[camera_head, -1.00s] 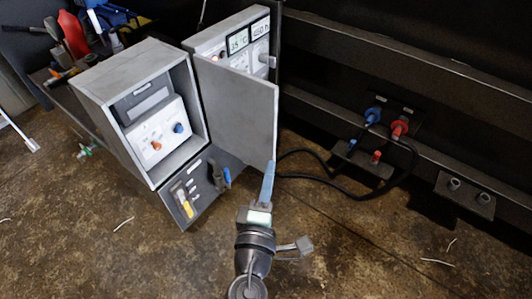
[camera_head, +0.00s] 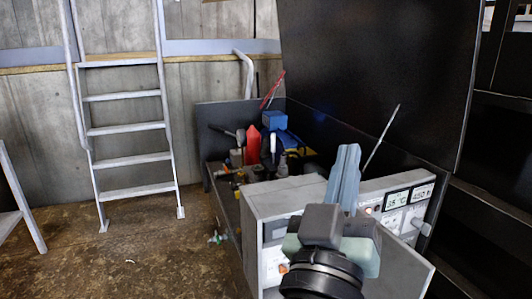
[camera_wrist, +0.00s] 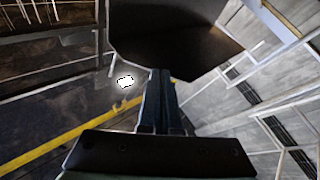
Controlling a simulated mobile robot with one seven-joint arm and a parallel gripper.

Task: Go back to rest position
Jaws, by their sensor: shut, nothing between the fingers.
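My gripper (camera_head: 345,172) stands raised in the head view, its two blue-grey fingers pointing up and pressed together with nothing between them. It is in front of the grey control box (camera_head: 285,205) and hides part of that box and its open door. In the wrist view my gripper (camera_wrist: 160,82) shows its closed fingers at the middle, pointing toward a dark panel above.
A box with digital displays (camera_head: 405,200) stands close behind my gripper on the right. A bin of tools and waste (camera_head: 225,190) lies behind. A dark raised panel (camera_head: 380,70) rises at the back. A ladder (camera_head: 125,130) stands left. The floor (camera_head: 120,260) at left is mostly clear.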

